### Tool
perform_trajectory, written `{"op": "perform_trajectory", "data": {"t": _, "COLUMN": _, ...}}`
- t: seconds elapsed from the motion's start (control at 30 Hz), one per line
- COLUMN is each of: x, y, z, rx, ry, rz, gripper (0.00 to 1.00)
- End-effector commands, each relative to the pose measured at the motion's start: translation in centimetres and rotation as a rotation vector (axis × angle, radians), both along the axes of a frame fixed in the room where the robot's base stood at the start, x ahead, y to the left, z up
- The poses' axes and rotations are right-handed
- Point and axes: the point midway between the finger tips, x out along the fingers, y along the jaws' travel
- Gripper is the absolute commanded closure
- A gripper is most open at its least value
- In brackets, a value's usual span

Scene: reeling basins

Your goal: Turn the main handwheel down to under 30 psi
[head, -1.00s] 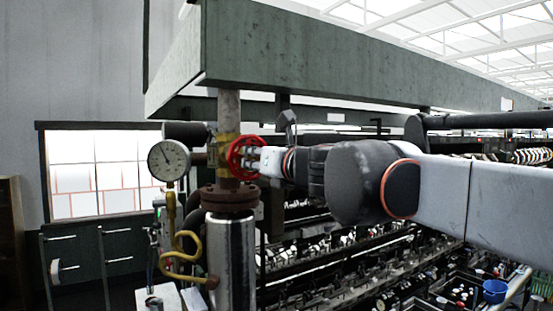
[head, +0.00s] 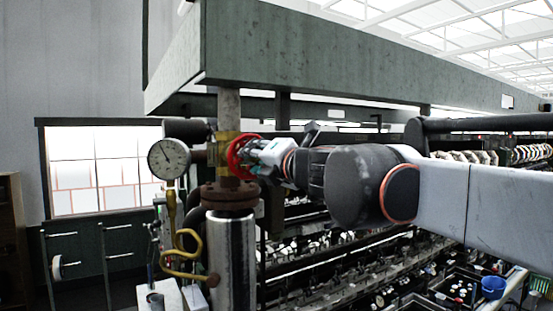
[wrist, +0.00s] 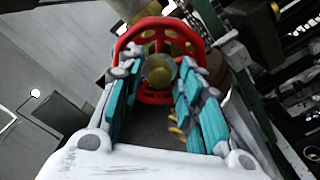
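The red main handwheel (head: 236,155) sits on the valve of the upright pipe in the head view. In the wrist view its rim and holed face (wrist: 153,27) lie at my fingertips, with a brass hub in the middle. My gripper (head: 255,152) reaches it from the right. In the wrist view its teal-padded fingers (wrist: 160,68) stand apart on either side of the hub, apparently closed on the wheel; the exact contact is hidden. The round white pressure gauge (head: 169,159) is left of the pipe; its needle points to the upper left, with numbers too small to read.
A rusty flange (head: 229,195) and a shiny cylinder (head: 231,255) stand under the valve. A bent yellow tube (head: 182,250) hangs below the gauge. A large green beam (head: 340,75) crosses above my arm. Machine rows and a blue bucket (head: 494,287) are lower right.

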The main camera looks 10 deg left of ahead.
Motion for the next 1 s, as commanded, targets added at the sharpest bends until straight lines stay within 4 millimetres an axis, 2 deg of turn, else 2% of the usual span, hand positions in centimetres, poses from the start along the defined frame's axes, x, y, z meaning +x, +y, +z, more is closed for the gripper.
{"op": "perform_trajectory", "data": {"t": 0.33, "x": -0.2, "y": -0.2, "z": 0.0, "rx": -0.001, "ry": -0.001, "rz": 0.0, "gripper": 0.63}}
{"op": "perform_trajectory", "data": {"t": 0.67, "x": -2.4, "y": -1.8, "z": 0.0, "rx": -0.006, "ry": -0.005, "rz": 0.0, "gripper": 0.63}}
{"op": "perform_trajectory", "data": {"t": 0.77, "x": -2.4, "y": -1.8, "z": 0.0, "rx": -0.055, "ry": -0.042, "rz": 0.0, "gripper": 0.63}}
{"op": "perform_trajectory", "data": {"t": 1.0, "x": -2.4, "y": -1.8, "z": 0.1, "rx": -0.297, "ry": -0.224, "rz": 0.0, "gripper": 0.63}}
